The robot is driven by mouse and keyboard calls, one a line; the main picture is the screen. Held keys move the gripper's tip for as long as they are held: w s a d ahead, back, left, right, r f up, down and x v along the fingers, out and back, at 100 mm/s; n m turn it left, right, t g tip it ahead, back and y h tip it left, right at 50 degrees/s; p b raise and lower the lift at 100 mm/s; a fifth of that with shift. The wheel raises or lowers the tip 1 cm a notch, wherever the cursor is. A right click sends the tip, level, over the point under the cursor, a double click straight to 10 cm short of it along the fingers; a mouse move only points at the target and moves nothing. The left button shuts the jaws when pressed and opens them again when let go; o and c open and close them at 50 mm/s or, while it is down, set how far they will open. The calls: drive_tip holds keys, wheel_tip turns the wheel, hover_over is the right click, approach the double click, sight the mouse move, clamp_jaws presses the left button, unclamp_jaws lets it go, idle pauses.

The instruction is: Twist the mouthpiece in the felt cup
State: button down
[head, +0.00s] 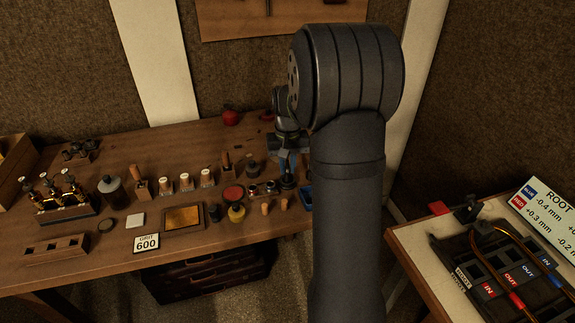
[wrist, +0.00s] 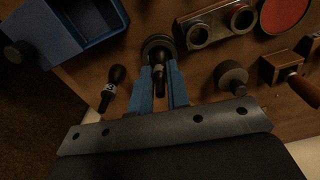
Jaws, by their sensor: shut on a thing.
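A small dark round cup (wrist: 158,44) stands on the bench at the top middle of the wrist view; I take it to be the felt cup. A slim dark piece (wrist: 160,78), seemingly the mouthpiece, reaches from the cup to between my blue fingertips. My gripper (wrist: 160,72) is shut on this piece, just at the cup's near edge. In the head view my gripper (head: 289,160) points down over the bench at the right, partly behind my arm. The dim light hides how deep the mouthpiece sits.
A blue bin (wrist: 62,35) is left of the cup, with a dark-handled tool (wrist: 116,85) nearby. A two-ring holder (wrist: 216,24) and dark knob (wrist: 231,77) lie to the right. Several stamps, jars and blocks crowd the bench (head: 75,262). A side table holds a slotted tray (head: 487,265).

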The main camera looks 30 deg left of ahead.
drive_tip(key=shift+m, duration=1)
drive_tip(key=m, duration=0.3)
drive_tip(key=shift+m, duration=0.5)
drive_tip(key=m, duration=0.4)
drive_tip(key=n, duration=0.4)
